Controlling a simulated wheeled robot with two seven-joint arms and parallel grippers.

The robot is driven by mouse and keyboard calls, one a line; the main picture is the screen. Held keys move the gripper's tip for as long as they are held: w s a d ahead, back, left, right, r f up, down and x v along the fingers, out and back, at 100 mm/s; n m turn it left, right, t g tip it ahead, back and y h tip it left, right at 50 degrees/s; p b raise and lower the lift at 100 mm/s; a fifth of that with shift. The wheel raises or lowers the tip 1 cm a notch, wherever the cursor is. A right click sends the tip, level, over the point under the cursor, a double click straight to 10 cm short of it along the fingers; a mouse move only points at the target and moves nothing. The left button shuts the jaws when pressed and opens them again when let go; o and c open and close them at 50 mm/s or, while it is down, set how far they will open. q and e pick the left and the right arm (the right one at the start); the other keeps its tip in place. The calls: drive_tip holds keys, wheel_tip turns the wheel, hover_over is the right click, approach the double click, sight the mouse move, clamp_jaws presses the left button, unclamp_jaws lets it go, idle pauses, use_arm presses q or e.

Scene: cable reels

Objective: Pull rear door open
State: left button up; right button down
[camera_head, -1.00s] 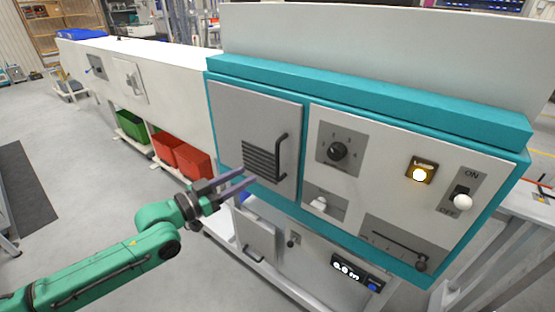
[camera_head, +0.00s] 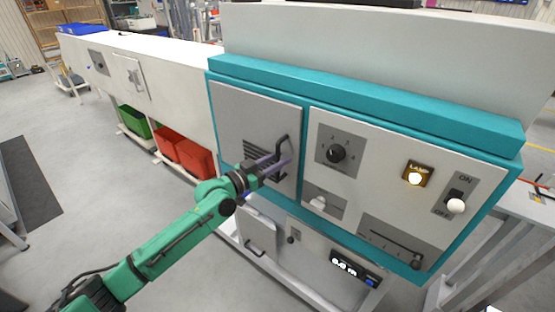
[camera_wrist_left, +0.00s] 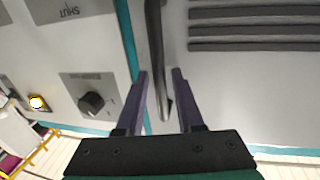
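The grey door (camera_head: 228,112) with dark vent slots sits on the left of the teal-framed panel and looks shut. Its dark bar handle (camera_head: 285,140) stands near the door's right edge. My left gripper (camera_head: 282,158) is at the handle. In the left wrist view the open fingers (camera_wrist_left: 160,75) lie on either side of the handle (camera_wrist_left: 156,45), with gaps visible, so it is not clamped. In the head view the fingers hide part of the handle and slots. My right gripper is not in view.
Right of the door are a rotary knob (camera_head: 337,153), a lit lamp (camera_head: 415,178) and a toggle switch (camera_head: 456,205). A lower white door (camera_head: 258,232) sits below. Green (camera_head: 134,121) and red (camera_head: 186,154) bins stand at the left. The floor at left is open.

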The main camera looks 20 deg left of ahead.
use_arm(q)
clamp_jaws()
idle(1.2)
